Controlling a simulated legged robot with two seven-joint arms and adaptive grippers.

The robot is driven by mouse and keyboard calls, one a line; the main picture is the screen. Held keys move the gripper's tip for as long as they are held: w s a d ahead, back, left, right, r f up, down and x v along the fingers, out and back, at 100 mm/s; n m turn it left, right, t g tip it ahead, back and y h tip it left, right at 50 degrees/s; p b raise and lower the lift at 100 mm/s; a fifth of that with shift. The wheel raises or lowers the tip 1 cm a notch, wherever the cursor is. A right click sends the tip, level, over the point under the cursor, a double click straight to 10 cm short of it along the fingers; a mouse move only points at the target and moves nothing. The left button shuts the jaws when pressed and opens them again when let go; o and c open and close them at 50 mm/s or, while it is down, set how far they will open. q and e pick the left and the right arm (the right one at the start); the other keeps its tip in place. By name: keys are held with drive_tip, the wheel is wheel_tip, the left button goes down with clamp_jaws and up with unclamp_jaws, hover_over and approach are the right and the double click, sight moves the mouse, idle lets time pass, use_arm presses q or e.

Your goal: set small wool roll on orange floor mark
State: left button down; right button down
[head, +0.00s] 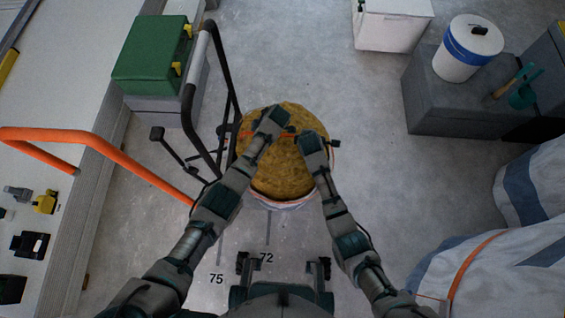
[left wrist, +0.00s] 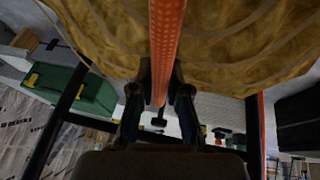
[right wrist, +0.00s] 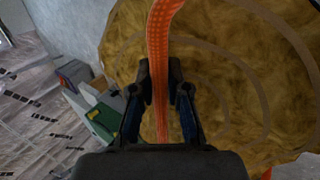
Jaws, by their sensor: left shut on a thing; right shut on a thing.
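The wool roll (head: 285,175) is a yellow-brown round bundle in front of me, seen end-on from above in the head view. It also fills the top of the left wrist view (left wrist: 225,45) and much of the right wrist view (right wrist: 225,110). My left gripper (left wrist: 160,95) is shut on an orange strap (left wrist: 166,40) beside the wool. My right gripper (right wrist: 160,95) is shut on an orange strap (right wrist: 158,45) in front of the roll's spiral face. Whether the roll touches the floor is unclear. I cannot make out an orange floor mark.
A black-framed cart (head: 187,105) stands close left of the roll, near an orange rail (head: 130,160). A green box (head: 150,55) is at upper left. A white bucket (head: 467,50) sits on a grey block (head: 430,100) at right. Wrapped bundles (head: 510,265) lie lower right. Floor between is clear.

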drive_tip(key=shift+a, duration=0.1)
use_arm(q)
drive_tip(key=shift+w+a+r, duration=0.15)
drive_tip(key=shift+a+r, duration=0.05)
use_arm(e)
drive_tip(key=shift+w+a+r, duration=0.15)
drive_tip(key=shift+a+r, duration=0.05)
